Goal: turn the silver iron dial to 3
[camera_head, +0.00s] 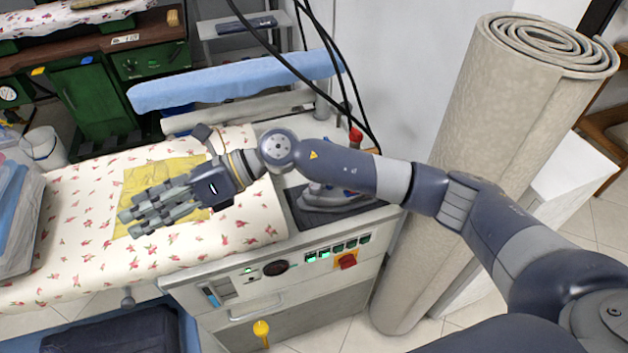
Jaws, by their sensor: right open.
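The silver iron (335,197) rests on a dark pad at the right end of the ironing board. My right forearm passes in front of it and hides its upper part. I cannot make out the dial or its setting. My right gripper (128,222) is open and empty, left of the iron, over a yellow cloth (135,183) on the board. Its fingers point left, away from the iron. My left gripper is not in view.
The ironing board (75,240) has a floral cover. Its front panel carries green-lit buttons and a red switch (347,261). A rolled carpet (490,120) stands upright at right. Black cables (335,75) hang behind the iron. Plastic bins (18,220) sit at far left.

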